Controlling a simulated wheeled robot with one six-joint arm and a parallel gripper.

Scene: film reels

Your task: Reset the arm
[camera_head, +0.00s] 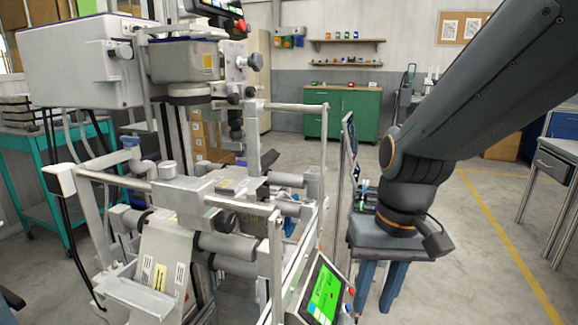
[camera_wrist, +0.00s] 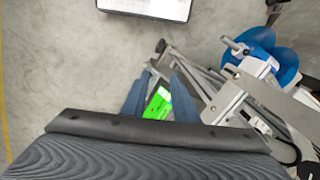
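My arm (camera_head: 480,85) reaches in from the upper right of the head view and bends down at the wrist. My gripper (camera_head: 376,298) hangs below it with two blue fingers pointing at the floor. In the wrist view my gripper (camera_wrist: 161,82) shows its two fingers apart, with nothing held between them. The gripper is in the air, just right of the machine's green screen (camera_head: 325,292) in the head view. The green screen also shows between and beyond the fingers in the wrist view (camera_wrist: 158,103).
A large film machine (camera_head: 150,195) with rails and rollers fills the left. A teal cart (camera_head: 60,215) stands behind it. A green cabinet (camera_head: 345,112) is at the back wall, a grey table (camera_head: 555,165) at the right. Open floor lies between gripper and table.

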